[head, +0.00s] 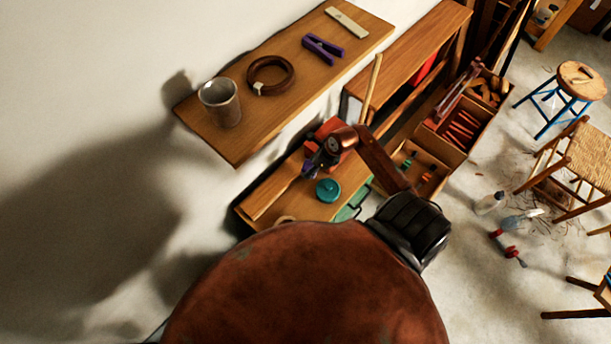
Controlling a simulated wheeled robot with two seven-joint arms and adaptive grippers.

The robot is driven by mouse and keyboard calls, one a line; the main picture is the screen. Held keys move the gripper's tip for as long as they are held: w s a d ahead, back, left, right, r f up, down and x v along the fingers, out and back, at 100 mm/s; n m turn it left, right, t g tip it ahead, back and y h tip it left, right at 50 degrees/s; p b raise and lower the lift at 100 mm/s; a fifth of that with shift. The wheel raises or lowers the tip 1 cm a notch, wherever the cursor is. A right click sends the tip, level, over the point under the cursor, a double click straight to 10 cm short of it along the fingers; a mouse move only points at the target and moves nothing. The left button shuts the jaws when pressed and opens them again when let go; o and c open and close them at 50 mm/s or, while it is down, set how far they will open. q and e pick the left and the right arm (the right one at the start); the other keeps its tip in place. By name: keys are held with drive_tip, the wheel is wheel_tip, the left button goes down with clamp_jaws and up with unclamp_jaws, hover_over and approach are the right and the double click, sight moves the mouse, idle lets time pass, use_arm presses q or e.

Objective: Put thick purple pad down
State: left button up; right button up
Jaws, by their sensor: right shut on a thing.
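My right gripper (314,161) is over the lower wooden bench, beneath the upper shelf's front edge. It is small in the head view and partly covered by its own wrist. It is shut on a small purple thing, the thick purple pad (308,170), of which only a little shows at the fingertips. I cannot tell whether the pad touches the bench (268,194). My left gripper is not in view.
A teal round lid-like thing (328,190) and an orange-red object (331,130) are close to the gripper. The upper shelf (300,82) holds a grey cup (220,103), a brown ring (271,75), a purple clamp (323,48) and a pale strip (347,22). Open trays (425,168) stand right.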

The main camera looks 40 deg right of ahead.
wheel_tip(320, 180, down, 9)
drive_tip(key=shift+s+f+b, duration=0.1)
drive_tip(key=shift+b, duration=0.35)
drive_tip(key=o, duration=0.9)
drive_tip(key=shift+f, duration=0.1)
